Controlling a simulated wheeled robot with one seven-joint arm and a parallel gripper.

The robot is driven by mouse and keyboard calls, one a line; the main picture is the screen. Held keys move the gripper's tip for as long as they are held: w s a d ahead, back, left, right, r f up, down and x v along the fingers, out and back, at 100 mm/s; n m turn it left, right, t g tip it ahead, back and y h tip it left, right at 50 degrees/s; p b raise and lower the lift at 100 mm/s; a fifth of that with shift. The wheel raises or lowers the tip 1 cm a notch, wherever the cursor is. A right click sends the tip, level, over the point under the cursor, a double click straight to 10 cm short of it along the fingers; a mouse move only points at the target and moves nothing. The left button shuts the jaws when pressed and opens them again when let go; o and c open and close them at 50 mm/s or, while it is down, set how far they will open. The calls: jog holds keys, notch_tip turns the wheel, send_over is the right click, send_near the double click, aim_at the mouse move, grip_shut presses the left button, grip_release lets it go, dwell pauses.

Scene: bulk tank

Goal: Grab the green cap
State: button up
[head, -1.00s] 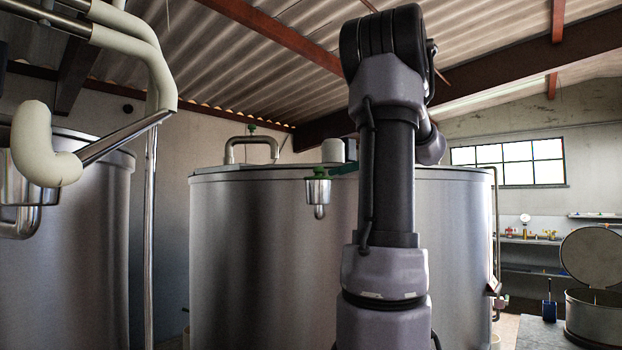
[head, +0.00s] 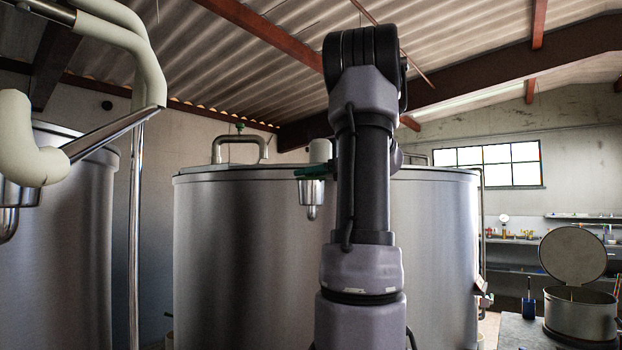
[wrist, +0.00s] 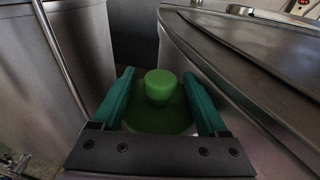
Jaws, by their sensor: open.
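The green cap (wrist: 160,85) is a short round knob standing on a wider green disc, seen from above in the wrist view. My gripper (wrist: 158,76) is open, with its two teal fingers on either side of the cap and visible gaps between them and it. In the head view my gripper (head: 310,172) shows as a dark green strip over the top of a small steel fitting on the front of the tank. There the cap is hidden or cannot be told apart from the fingers.
The large steel tank (head: 240,250) fills the middle, and its rim (wrist: 215,70) runs close to the right finger. A second tank (head: 75,270) and padded pipes (head: 120,20) stand at left. A lidded pot (head: 580,312) sits on a bench at right.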

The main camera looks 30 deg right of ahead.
jog(key=shift+x, duration=1.1)
grip_shut()
